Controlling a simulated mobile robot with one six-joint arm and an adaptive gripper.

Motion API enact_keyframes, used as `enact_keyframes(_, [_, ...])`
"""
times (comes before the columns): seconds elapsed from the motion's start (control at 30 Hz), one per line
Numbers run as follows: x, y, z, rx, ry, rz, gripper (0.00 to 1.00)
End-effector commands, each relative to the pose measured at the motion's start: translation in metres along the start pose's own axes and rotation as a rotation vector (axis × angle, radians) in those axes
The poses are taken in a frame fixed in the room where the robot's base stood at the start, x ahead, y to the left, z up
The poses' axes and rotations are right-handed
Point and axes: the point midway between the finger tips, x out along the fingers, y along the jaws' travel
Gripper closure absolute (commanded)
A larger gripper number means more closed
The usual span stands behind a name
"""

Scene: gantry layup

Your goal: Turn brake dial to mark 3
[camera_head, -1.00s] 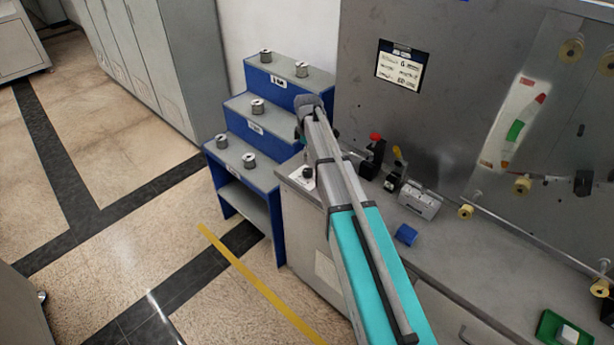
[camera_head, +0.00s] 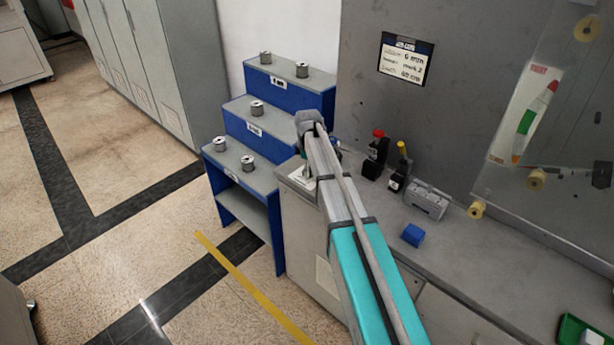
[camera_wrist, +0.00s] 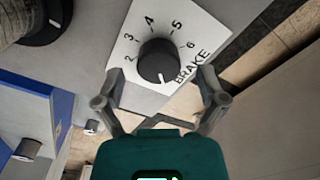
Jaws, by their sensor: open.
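The brake dial (camera_wrist: 158,62) is a black round knob on a white plate (camera_wrist: 122,76), seen in the wrist view with marks 2 to 6 and the word BRAKE. Its white pointer line faces the lower edge of the picture, toward my gripper, away from mark 3. My gripper (camera_wrist: 161,84) is open and empty. Its two fingers lie on either side of the knob's near edge in the picture; I cannot tell whether they touch it. In the head view my arm hides the knob, and only part of the white plate (camera_head: 302,180) shows.
Red-topped (camera_head: 376,153) and yellow-topped (camera_head: 399,172) black levers, a grey block (camera_head: 427,200) and a blue block (camera_head: 412,235) stand on the bench right of my arm. A blue stepped rack (camera_head: 262,162) with spools stands left. A written card (camera_head: 405,61) hangs on the panel.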

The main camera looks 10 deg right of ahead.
Motion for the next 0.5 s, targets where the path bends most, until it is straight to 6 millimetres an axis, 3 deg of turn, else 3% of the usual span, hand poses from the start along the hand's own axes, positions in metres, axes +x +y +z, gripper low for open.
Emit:
enact_keyframes(0.2, [0.0129, 0.0001, 0.0004, 0.000, 0.000, 0.000, 0.10])
enact_keyframes(0.5, [0.0148, 0.0003, 0.0007, 0.001, 0.000, 0.000, 0.10])
